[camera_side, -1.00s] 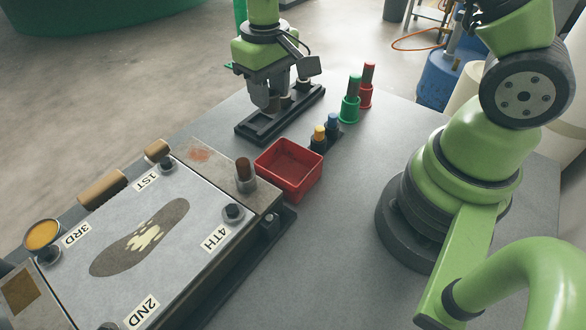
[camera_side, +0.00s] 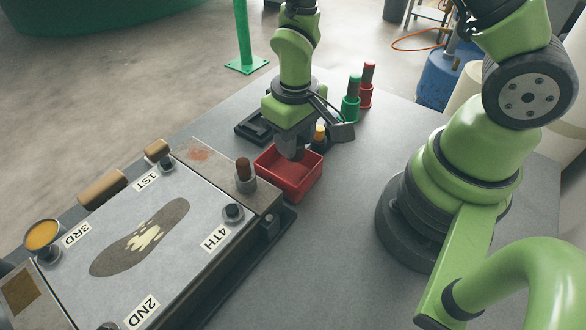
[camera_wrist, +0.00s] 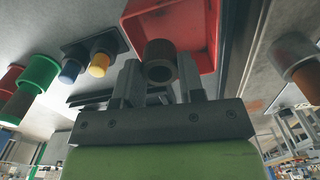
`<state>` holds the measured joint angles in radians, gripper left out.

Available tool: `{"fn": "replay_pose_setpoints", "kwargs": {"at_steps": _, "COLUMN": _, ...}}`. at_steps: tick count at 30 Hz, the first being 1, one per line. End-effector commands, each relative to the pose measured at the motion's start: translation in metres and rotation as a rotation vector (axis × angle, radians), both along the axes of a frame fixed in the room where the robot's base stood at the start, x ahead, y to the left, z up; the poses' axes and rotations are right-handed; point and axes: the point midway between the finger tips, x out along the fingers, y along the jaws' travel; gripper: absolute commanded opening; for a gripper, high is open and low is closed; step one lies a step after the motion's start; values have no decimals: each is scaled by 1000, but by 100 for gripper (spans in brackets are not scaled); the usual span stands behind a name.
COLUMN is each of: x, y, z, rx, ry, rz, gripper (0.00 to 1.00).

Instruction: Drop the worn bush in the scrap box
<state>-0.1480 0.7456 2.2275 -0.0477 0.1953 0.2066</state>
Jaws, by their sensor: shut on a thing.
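My gripper (camera_wrist: 160,82) is shut on the worn bush (camera_wrist: 160,62), a dark grey-brown hollow cylinder held between the two fingers in the wrist view. In the side view my gripper (camera_side: 293,150) hangs over the back part of the scrap box (camera_side: 303,188), an open red square tray on the grey table. In the wrist view the red scrap box (camera_wrist: 203,22) lies just beyond the bush. The bush is hidden or too dark to make out in the side view. I cannot tell how far above the box floor it is.
The steel fixture with the insole plate (camera_side: 185,245) and a brown-topped peg (camera_side: 243,170) stands left of the box. A black rack (camera_side: 255,128) is behind. A green holder (camera_side: 350,105), a red holder (camera_side: 366,92) and a yellow-topped pin (camera_side: 319,132) stand behind right.

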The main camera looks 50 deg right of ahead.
Motion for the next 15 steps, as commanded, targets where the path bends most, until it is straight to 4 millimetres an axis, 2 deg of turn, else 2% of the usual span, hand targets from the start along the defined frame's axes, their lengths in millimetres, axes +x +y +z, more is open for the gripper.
{"fn": "replay_pose_setpoints", "kwargs": {"at_steps": 10, "x": 0, "y": 0, "z": -4, "rx": 0, "ry": -1, "rz": 0, "gripper": 9}}
{"fn": "replay_pose_setpoints", "kwargs": {"at_steps": 11, "x": 0, "y": 0, "z": -4, "rx": 0, "ry": -1, "rz": 0, "gripper": 43}}
{"fn": "replay_pose_setpoints", "kwargs": {"at_steps": 14, "x": 0, "y": 0, "z": -4, "rx": 0, "ry": -1, "rz": 0, "gripper": 66}}
{"fn": "replay_pose_setpoints", "kwargs": {"at_steps": 15, "x": 0, "y": 0, "z": -4, "rx": 0, "ry": -1, "rz": 0, "gripper": 66}}
